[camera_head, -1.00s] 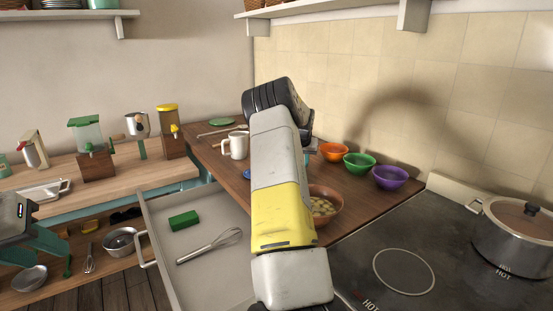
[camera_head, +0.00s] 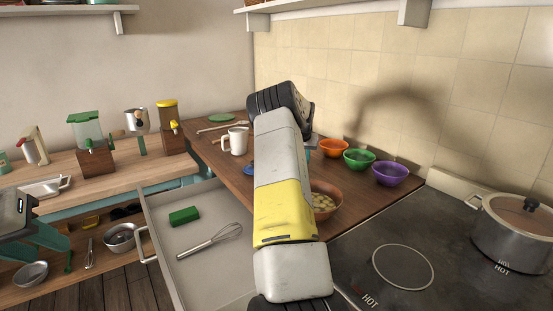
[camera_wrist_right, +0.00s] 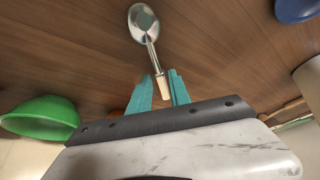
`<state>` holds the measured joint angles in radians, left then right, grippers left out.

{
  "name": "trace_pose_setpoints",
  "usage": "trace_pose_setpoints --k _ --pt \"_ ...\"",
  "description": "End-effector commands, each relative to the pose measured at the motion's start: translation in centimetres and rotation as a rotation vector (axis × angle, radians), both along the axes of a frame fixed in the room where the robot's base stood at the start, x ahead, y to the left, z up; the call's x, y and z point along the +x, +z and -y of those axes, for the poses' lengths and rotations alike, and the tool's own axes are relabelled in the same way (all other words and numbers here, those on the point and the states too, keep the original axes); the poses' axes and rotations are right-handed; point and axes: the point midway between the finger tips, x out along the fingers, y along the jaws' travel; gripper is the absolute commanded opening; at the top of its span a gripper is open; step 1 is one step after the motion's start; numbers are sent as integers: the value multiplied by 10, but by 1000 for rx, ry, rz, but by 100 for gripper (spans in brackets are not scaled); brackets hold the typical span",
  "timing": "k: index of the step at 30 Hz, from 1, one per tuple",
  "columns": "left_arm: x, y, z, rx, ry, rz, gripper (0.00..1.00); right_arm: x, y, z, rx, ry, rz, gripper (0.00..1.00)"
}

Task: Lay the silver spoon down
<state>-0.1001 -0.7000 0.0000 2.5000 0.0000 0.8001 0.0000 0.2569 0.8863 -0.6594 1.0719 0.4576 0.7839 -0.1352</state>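The silver spoon (camera_wrist_right: 145,24) shows in the right wrist view, with a shiny bowl and a pale handle end. My right gripper (camera_wrist_right: 162,82) has its teal fingers on either side of that handle end and looks shut on it. The bowl points away from the gripper, above or against the brown wooden counter (camera_wrist_right: 85,50); I cannot tell whether it touches.
A green bowl (camera_wrist_right: 42,118) is left of the right gripper and a blue item (camera_wrist_right: 297,9) is at upper right. In the head view, a white mug (camera_head: 236,141), a brown bowl (camera_head: 324,200) and a purple bowl (camera_head: 390,173) stand on the counter. A pot (camera_head: 515,232) is on the stove; a drawer (camera_head: 205,265) is open.

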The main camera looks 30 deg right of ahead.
Motion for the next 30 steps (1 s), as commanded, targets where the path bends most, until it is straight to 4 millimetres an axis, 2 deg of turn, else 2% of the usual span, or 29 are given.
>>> trace_pose_setpoints --k 14,18,26,30 --pt "0 0 0 0 0 0 35 0 0 0 0 0 0 24" --pt "0 0 0 0 0 0 35 0 0 0 0 0 0 49" --pt "0 0 0 0 0 0 35 0 0 0 0 0 0 49" --pt "0 0 0 0 0 0 35 -2 7 -2 0 0 1 49"
